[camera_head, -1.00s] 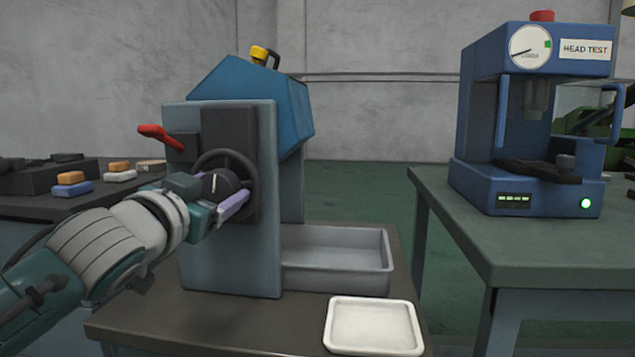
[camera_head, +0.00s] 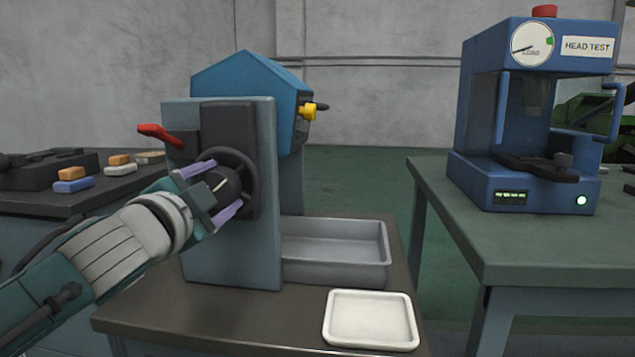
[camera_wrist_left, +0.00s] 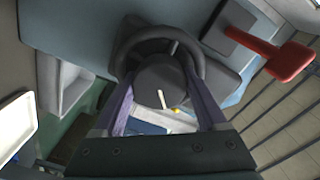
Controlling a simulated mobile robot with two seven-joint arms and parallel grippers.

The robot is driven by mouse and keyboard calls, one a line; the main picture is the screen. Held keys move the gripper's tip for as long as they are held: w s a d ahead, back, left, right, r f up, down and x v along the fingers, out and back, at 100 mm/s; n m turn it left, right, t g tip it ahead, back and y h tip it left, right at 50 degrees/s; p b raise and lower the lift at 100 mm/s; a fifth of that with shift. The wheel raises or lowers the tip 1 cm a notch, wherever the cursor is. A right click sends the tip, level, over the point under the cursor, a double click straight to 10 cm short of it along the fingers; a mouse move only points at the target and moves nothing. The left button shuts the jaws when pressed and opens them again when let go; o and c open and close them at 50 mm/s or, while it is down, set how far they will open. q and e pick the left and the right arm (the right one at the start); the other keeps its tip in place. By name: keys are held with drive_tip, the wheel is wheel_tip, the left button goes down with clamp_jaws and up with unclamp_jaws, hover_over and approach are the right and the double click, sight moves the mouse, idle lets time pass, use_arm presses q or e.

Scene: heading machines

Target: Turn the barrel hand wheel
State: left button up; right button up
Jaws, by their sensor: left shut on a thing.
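The barrel hand wheel (camera_head: 253,166) is a dark ring with a round dark hub (camera_head: 229,186) on the front of a grey-blue machine (camera_head: 262,240). A pale mark on the hub is tilted. My left gripper (camera_head: 224,186) is shut on the hub, with one purple finger on each side of it. In the left wrist view the fingers straddle the hub (camera_wrist_left: 160,82), and the wheel's rim (camera_wrist_left: 150,35) curves around behind. The blue barrel (camera_head: 235,75) sits behind the front plate, its yellow-capped fitting (camera_head: 309,110) pointing right. My right gripper is out of view.
A red lever (camera_head: 158,133) sticks out left of the wheel, close above my left gripper. A grey tray (camera_head: 340,273) and a white tray (camera_head: 370,338) lie to the right. A blue head tester (camera_head: 535,185) stands on the right table. Coloured blocks (camera_head: 74,186) lie at left.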

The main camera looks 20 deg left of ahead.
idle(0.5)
use_arm(q)
drive_tip(key=o, duration=1.3)
drive_tip(key=p+v, duration=0.1)
drive_tip(key=v, duration=0.9)
drive_tip(key=shift+p, duration=0.3)
